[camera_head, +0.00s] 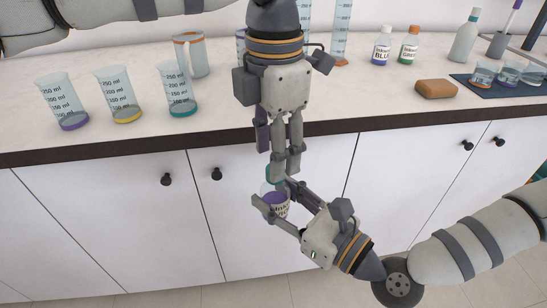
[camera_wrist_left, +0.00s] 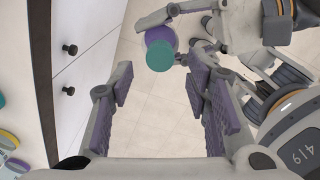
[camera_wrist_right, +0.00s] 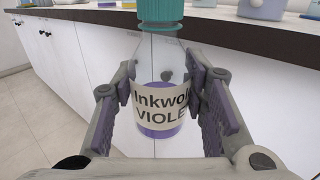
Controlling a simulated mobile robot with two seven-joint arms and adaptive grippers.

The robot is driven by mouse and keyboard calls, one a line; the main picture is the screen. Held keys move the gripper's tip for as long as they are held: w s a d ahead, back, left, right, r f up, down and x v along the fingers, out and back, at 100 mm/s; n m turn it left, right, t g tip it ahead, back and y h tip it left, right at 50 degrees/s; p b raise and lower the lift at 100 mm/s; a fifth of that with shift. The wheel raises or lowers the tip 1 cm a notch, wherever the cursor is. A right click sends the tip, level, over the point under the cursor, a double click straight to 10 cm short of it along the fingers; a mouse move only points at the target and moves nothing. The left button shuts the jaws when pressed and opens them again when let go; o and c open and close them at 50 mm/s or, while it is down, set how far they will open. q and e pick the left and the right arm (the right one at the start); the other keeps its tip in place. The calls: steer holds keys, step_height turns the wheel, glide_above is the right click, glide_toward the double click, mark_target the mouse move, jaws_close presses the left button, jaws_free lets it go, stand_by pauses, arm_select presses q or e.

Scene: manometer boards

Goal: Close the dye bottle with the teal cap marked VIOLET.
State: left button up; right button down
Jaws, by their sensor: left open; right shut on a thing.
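The dye bottle (camera_head: 275,206), clear with violet liquid and a VIOLET label, is held upright between the fingers of my right gripper (camera_head: 268,191), in front of the cabinets. It fills the middle of the right wrist view (camera_wrist_right: 158,103). The teal cap (camera_wrist_right: 170,12) sits on top of the bottle's neck; I cannot tell how tight it is. My left gripper (camera_head: 286,166) points down just above the bottle, fingers open. In the left wrist view the cap (camera_wrist_left: 160,56) shows between and beyond the open fingertips, apart from them. The left fingers partly hide the cap in the head view.
The counter (camera_head: 225,120) runs behind both grippers. Space in front of the cabinets is free.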

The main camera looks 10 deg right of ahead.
arm_select(q)
steer(key=shift+r, duration=0.95)
